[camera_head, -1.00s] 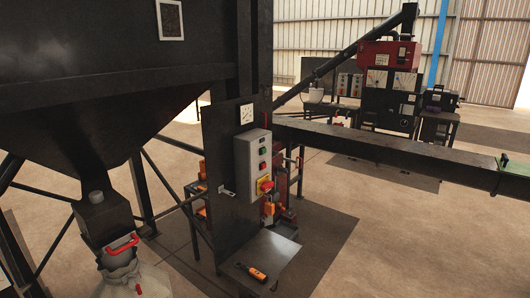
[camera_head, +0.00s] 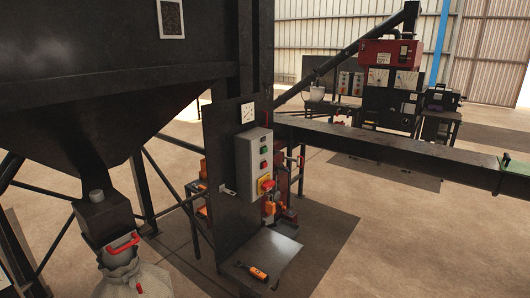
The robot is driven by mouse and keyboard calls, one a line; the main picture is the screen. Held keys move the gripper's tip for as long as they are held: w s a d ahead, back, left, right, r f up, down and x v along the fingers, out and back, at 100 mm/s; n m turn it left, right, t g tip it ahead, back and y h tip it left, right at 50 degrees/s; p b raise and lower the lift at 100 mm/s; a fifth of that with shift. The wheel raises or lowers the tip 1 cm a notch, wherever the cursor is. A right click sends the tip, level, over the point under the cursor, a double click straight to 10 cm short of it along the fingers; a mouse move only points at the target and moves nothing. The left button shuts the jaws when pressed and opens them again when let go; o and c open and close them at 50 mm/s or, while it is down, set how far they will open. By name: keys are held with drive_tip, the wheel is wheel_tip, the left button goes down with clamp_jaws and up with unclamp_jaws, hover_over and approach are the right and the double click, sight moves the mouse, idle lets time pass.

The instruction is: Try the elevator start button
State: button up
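A grey control box (camera_head: 254,166) is fixed to a dark upright panel (camera_head: 217,166) near the middle of the head view. On its face are a small light button at the top, a green button (camera_head: 264,150), a red button (camera_head: 263,165) and a red emergency knob on a yellow plate (camera_head: 266,184). Which machine each button serves cannot be read at this size. My gripper is not in view, and no part of my arm shows near the box.
A shelf (camera_head: 263,255) below the box holds an orange and black handheld tool (camera_head: 258,273). A dark hopper (camera_head: 90,110) with a sack (camera_head: 135,278) under it fills the left. A long dark beam (camera_head: 390,150) runs right. Open concrete floor (camera_head: 420,240) lies at the front right.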

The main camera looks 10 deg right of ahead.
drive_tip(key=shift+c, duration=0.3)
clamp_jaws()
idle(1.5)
